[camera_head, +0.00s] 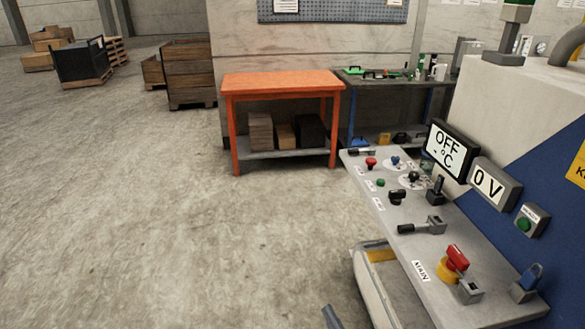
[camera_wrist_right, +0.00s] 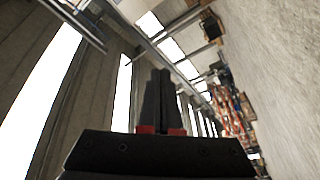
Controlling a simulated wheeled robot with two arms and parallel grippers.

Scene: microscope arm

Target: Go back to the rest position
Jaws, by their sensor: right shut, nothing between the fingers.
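My right gripper (camera_wrist_right: 164,80) shows in the right wrist view with its two dark fingers together and nothing between them. Red parts show at the base of the fingers. It points away from the panel, toward a view of walls, bright windows and shelving seen tilted. In the head view only a small dark grey piece, probably part of my right gripper (camera_head: 332,318), shows at the bottom edge, left of the control panel and apart from it. My left gripper is in neither view.
A grey control panel (camera_head: 405,245) with knobs, levers and a red-yellow switch (camera_head: 453,262) stands at right. An orange table (camera_head: 282,82) and dark workbench (camera_head: 400,82) stand behind.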

